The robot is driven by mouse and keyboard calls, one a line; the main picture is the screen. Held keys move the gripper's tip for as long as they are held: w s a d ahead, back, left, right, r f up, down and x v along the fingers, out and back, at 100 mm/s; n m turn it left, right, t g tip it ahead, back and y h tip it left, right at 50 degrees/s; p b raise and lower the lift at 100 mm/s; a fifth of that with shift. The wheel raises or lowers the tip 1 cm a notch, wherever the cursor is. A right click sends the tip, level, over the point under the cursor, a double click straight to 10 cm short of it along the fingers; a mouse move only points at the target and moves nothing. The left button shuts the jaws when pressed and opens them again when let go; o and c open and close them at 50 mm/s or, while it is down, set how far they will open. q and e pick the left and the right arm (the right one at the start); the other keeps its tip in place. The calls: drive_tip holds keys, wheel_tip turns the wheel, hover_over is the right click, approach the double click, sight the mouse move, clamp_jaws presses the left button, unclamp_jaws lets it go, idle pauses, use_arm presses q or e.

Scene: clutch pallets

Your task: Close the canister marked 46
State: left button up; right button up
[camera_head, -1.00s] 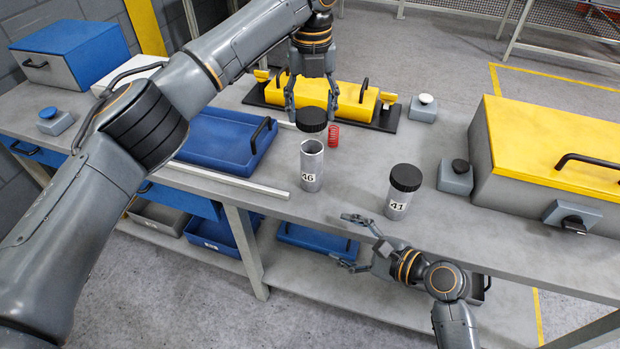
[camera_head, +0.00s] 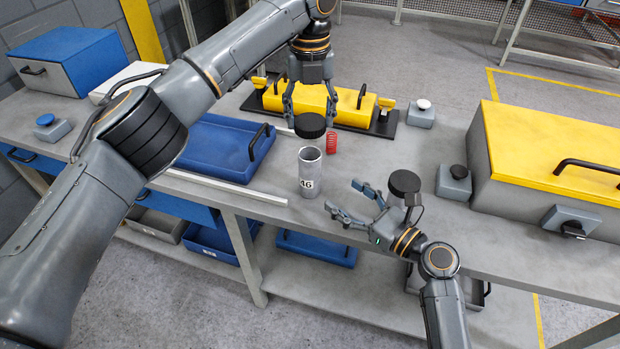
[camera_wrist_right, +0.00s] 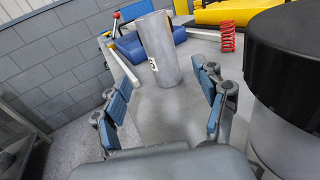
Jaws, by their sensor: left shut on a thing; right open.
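The canister marked 46 (camera_head: 310,177) stands upright and open on the grey table. My left gripper (camera_head: 310,112) is shut on a black lid (camera_head: 309,126) and holds it in the air just behind and above the open mouth, apart from it. My right gripper (camera_head: 345,200) is open and empty, to the right of the canister with its fingers pointing at it. In the right wrist view the canister (camera_wrist_right: 161,52) stands ahead between and beyond the open fingers (camera_wrist_right: 160,105). Its number is only partly seen there.
Another canister with a black lid (camera_head: 404,183) stands right behind my right gripper, close to it; it looms large in the right wrist view (camera_wrist_right: 295,60). A red spring (camera_head: 331,143), a blue tray (camera_head: 215,148) and a yellow-topped box (camera_head: 550,145) are on the table.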

sight(318, 176)
drive_tip(key=x, duration=1.1)
drive_tip(key=shift+w+a, duration=0.1)
drive_tip(key=shift+w, duration=0.05)
drive_tip(key=shift+f, duration=0.1)
clamp_jaws()
